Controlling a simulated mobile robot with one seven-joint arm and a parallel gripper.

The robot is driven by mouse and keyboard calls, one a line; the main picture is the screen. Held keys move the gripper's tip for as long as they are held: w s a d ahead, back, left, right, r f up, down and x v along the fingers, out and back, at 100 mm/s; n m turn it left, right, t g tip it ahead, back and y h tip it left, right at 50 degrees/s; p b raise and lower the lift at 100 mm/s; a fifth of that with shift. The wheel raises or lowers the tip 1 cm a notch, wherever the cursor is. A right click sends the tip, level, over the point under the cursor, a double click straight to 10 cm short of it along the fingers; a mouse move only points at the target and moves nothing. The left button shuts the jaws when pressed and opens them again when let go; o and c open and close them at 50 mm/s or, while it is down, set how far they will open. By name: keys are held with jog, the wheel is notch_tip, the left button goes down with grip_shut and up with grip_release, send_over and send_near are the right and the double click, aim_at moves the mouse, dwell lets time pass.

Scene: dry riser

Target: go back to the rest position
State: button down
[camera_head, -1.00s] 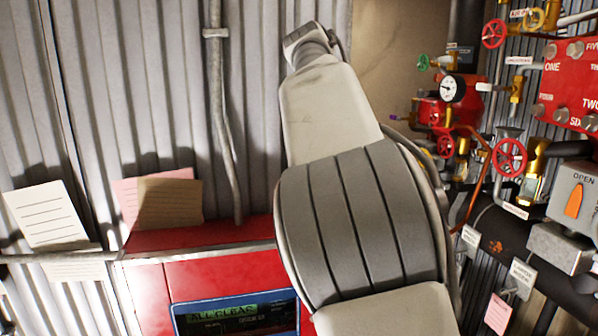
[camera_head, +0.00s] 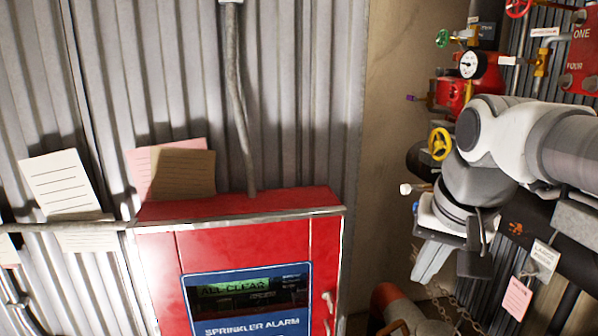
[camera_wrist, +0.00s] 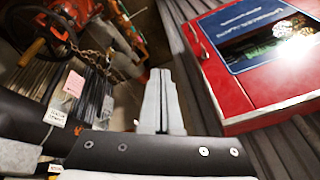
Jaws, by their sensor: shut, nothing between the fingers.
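My gripper (camera_head: 425,272) hangs at the right of the head view, pointing down and to the left, in front of the dark pipework. Its pale fingers are shut together with nothing between them. In the wrist view the closed fingers (camera_wrist: 160,85) stick up in the middle, apart from everything around them. My arm comes in from the right edge of the head view and hides part of the pipes and valves there.
A red sprinkler alarm cabinet (camera_head: 250,250) reading "ALL CLEAR" stands left of my gripper. Paper notes (camera_head: 60,183) lean on the corrugated wall. Valves, a gauge (camera_head: 471,65) and a yellow handwheel (camera_head: 440,143) crowd the right. Chains (camera_wrist: 95,50) hang near the gripper.

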jog(key=s+a+f+n+t+b, duration=0.1)
jog(key=s+a+f+n, duration=0.2)
jog(key=s+f, duration=0.6)
jog(key=shift+a+n+t, duration=0.25)
jog(key=shift+n+t, duration=0.05)
jog(key=shift+n, duration=0.3)
